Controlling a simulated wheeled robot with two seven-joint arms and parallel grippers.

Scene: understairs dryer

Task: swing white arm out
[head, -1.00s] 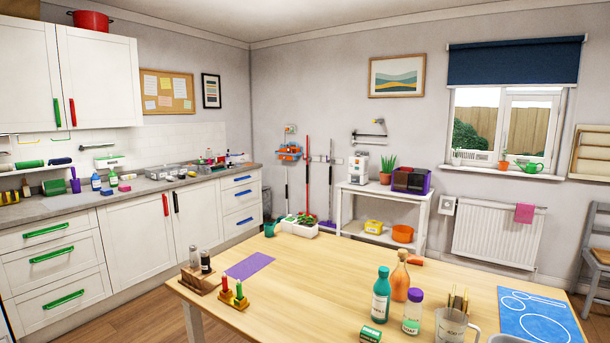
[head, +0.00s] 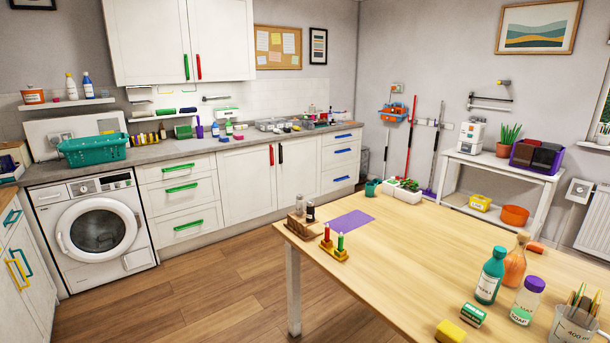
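A small wall rack (head: 490,103) with thin swing bars is fixed to the back wall, above the white side table. One bar looks dark and a lower one pale; they seem to lie close along the wall, but they are too small to tell exactly. A small knob-like fitting (head: 503,82) sits on the wall just above. A short grey rail (head: 215,98) is on the tiled wall over the counter. Neither of my grippers is in view, and nothing is seen touching the rack.
The wooden table (head: 420,235) with bottles fills the right foreground. The white side table (head: 500,167) holds a white machine (head: 472,137), a plant and a purple bin. A washing machine (head: 95,230) stands at left under the counter. The wooden floor (head: 200,275) between is clear.

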